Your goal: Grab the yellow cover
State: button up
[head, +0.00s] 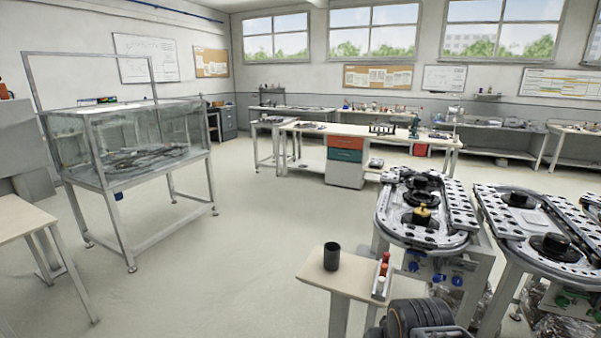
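A small yellow piece (422,214), which looks like the yellow cover, sits on the near ring track (400,237) at the right of the head view. It stands on or just in front of dark round parts on the track's deck. It is small in the picture, so its exact seating cannot be told. My gripper cannot be made out in this view.
A second track (485,202) stands close on the right. A small wooden stand (318,277) with a black cup (332,256) is in front of the near track. A glass tank (95,183) stands at left. The floor between is clear. A workbench (372,143) is behind.

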aim_at(421, 212)
jog(key=u, duration=0.95)
jog(key=i, duration=3.75)
jog(key=z, duration=2.7)
jog(key=i, duration=2.1)
jog(key=z, duration=1.35)
